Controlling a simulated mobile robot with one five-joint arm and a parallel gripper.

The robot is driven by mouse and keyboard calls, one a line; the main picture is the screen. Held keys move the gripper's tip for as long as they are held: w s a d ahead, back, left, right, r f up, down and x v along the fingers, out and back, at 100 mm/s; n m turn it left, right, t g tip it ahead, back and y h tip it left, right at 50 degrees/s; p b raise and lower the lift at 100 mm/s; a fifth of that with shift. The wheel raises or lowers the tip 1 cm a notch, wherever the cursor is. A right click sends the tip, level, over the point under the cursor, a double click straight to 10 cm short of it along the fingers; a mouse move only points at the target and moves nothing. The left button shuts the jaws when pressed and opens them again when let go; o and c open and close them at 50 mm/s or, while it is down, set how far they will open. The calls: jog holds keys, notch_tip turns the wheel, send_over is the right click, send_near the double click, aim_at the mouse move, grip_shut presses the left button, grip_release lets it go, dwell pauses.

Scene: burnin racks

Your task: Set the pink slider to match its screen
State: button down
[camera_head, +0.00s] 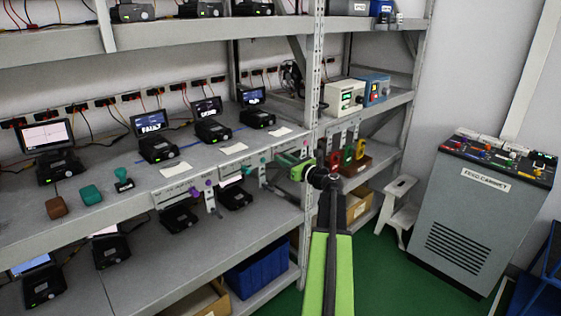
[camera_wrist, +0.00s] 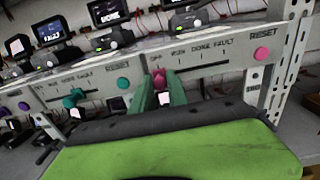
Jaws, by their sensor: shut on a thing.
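The pink slider knob (camera_wrist: 159,77) shows in the wrist view at the left end of its scale, below the OFF mark. My gripper (camera_wrist: 160,92) has its green fingers closed around that knob. The strip (camera_wrist: 215,62) carries the marks OFF, RUN, DONE and FAULT, with a round pink disc (camera_wrist: 262,53) at its right end. In the head view my gripper (camera_head: 298,171) is at the shelf's front edge and hides the knob. A device screen (camera_head: 254,96) stands behind this part of the shelf; its text is too small to read.
Left along the edge, a teal slider (camera_wrist: 70,101) sits on the neighbouring strip. Other screens (camera_head: 150,121) stand on the shelf. A rack post (camera_head: 313,90) rises close right of my gripper. A step stool (camera_head: 398,205) and a grey cabinet (camera_head: 470,215) stand farther right.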

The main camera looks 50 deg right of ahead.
jog(key=d, duration=0.3)
jog(key=shift+s+d, duration=0.1)
jog(key=shift+d, duration=0.2)
jog(key=c, duration=1.3)
grip_release()
jog(key=shift+a, duration=0.1)
jog(key=s, duration=1.1)
jog(key=s+a, duration=0.1)
jog(key=s, duration=0.5)
jog(key=shift+s+a, duration=0.1)
jog(key=shift+s, duration=0.1)
